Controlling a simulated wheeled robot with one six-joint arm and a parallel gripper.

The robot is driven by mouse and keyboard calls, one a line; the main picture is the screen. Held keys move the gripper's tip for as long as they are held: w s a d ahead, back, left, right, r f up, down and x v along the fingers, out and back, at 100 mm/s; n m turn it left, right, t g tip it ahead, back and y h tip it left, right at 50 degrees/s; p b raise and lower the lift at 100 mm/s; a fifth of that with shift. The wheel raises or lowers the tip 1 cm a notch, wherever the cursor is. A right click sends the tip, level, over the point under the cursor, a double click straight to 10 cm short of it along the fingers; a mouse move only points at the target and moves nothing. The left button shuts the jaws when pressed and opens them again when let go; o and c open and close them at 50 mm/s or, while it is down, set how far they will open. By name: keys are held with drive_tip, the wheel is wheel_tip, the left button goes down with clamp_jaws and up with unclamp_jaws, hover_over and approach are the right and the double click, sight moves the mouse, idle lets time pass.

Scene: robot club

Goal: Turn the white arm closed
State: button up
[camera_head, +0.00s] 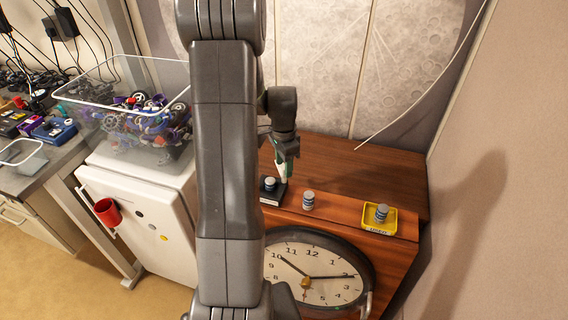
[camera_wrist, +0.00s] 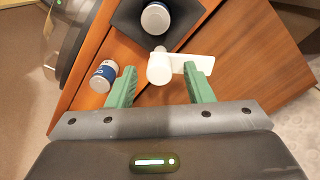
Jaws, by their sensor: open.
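The white arm (camera_wrist: 188,63) shows in the wrist view as a short flat lever reaching right from a round white hub (camera_wrist: 160,68). My gripper (camera_wrist: 162,82) has two green fingers, open. The hub lies between them, and the lever reaches across to the right fingertip; I cannot tell if they touch. A black holder (camera_wrist: 128,12) with a white-topped cylinder (camera_wrist: 156,18) in it sits just beyond the hub.
A loose blue-and-white cylinder (camera_head: 308,201) stands on the wooden cabinet ledge (camera_head: 340,213), right of the holder. Another cylinder (camera_head: 382,213) stands in a yellow tray (camera_head: 368,224). A clock (camera_head: 330,285) is below the ledge. The cabinet top (camera_head: 370,175) behind is clear.

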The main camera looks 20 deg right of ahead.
drive_tip(key=shift+f, duration=0.5)
drive_tip(key=c, duration=1)
